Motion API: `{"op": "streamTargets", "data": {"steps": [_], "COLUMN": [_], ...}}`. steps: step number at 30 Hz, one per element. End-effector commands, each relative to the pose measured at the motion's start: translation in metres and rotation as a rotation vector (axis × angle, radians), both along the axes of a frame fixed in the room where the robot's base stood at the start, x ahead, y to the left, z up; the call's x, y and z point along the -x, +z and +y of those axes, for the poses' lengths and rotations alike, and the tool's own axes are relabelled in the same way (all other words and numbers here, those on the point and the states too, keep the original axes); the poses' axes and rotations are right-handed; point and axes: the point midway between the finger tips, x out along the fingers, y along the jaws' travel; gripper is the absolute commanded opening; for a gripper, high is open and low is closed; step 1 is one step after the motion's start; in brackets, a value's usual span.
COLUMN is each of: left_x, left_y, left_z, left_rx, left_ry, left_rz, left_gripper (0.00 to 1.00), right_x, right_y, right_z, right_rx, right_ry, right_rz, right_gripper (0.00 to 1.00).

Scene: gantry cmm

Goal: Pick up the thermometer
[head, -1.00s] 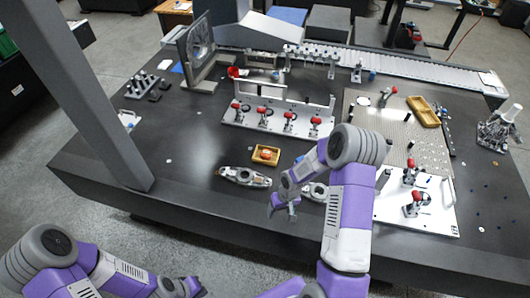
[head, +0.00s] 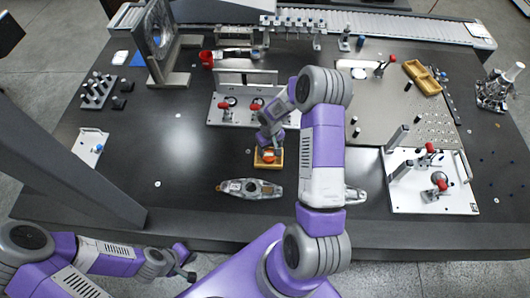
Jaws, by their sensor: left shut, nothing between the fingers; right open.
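I cannot pick out the thermometer for certain at this size. A small orange tray (head: 259,165) near the front middle of the dark table holds a small red item, partly hidden by my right gripper. My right gripper (head: 268,150) is open and points down over this tray; I cannot tell whether its fingers touch the item. My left gripper (head: 188,274) is shut and empty, low at the front left, off the table's front edge.
A grey metal part (head: 250,189) lies just in front of the tray. A white fixture plate with red clamps (head: 225,108) stands behind it. Another white plate with clamps (head: 432,205) is at right. A slanted grey post (head: 75,165) blocks the left.

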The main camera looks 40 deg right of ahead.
Motion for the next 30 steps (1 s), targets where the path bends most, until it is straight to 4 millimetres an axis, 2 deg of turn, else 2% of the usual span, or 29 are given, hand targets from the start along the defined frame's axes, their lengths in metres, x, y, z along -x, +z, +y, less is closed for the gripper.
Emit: {"op": "streamTargets", "data": {"steps": [10,20,28,30], "left_x": [-0.001,-0.001,-0.001,-0.001], "left_y": [-0.007,-0.007,-0.007,-0.007], "left_z": [0.0,0.0,0.0,0.0], "left_rx": [0.0,0.0,0.0,0.0], "left_ry": [0.001,0.001,0.001,0.001], "left_rz": [-0.002,-0.002,-0.002,-0.002], "left_gripper": [0.0,0.0,0.0,0.0], "right_x": [-0.003,-0.003,-0.003,-0.003], "right_y": [-0.049,-0.054,-0.054,-0.054], "right_z": [0.002,0.002,0.002,0.002], "right_rx": [0.0,0.001,0.0,0.001], "right_ry": [0.001,0.0,0.0,0.001], "right_rz": [0.0,-0.003,-0.002,-0.003], "right_gripper": [0.69,0.68,0.26,0.24]}}
